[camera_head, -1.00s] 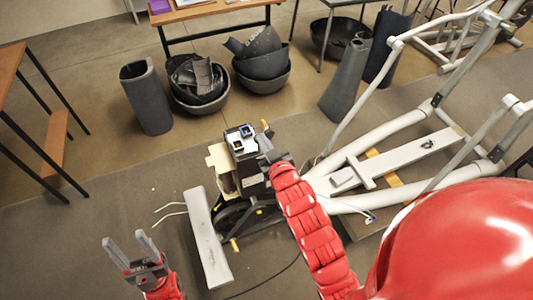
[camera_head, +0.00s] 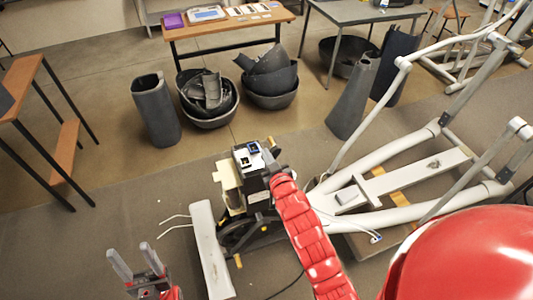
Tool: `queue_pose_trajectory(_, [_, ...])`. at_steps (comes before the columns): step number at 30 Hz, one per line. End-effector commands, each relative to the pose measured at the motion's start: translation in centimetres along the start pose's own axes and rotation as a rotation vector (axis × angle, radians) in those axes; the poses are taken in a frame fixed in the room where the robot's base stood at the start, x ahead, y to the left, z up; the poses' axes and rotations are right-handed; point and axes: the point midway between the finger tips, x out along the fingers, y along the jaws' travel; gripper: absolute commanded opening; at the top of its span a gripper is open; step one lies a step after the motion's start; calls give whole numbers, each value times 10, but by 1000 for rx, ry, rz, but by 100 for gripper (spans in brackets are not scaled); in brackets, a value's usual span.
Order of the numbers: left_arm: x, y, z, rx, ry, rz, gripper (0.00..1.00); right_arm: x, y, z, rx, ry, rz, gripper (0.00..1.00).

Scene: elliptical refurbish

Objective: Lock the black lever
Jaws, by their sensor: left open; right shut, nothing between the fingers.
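The drive unit of a grey elliptical machine (camera_head: 247,182) stands at the middle of the floor, with a dark wheel and yellow tips low on it. I cannot pick out the black lever among its dark parts. My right arm, padded in red, reaches from the lower right up to the right side of this unit. My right gripper's fingers are hidden or cannot be separated from the dark parts there. My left gripper (camera_head: 132,262) is at the lower left, fingers apart and empty, clear of the machine.
A pale bar (camera_head: 211,251) lies left of the drive unit. White machine rails (camera_head: 392,153) run to the right. Dark bowls (camera_head: 207,101) and a grey tube-like cover (camera_head: 155,110) stand behind. A wooden table (camera_head: 48,125) is at the left; the floor before it is mostly clear.

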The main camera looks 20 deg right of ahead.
Motion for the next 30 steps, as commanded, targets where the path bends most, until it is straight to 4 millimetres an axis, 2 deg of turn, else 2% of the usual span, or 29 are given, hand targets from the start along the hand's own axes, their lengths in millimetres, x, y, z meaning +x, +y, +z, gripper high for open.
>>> queue_pose_trajectory(5, [-5,0,1,0,0,0,56,1,-1,5,0,-1,0,0])
queue_pose_trajectory(10, [-26,1,4,0,0,0,56,5,-5,27,0,-2,0,0])
queue_pose_trajectory(13, [-32,2,5,0,0,0,56,6,-6,33,0,-2,0,0])
queue_pose_trajectory(24, [-28,1,5,0,0,0,56,6,-6,29,0,-4,0,0])
queue_pose_trajectory(28, [-26,1,4,0,0,0,56,7,-6,16,0,-3,0,0])
queue_pose_trajectory(30, [-25,1,4,0,0,0,56,8,-6,3,-1,0,0,0])
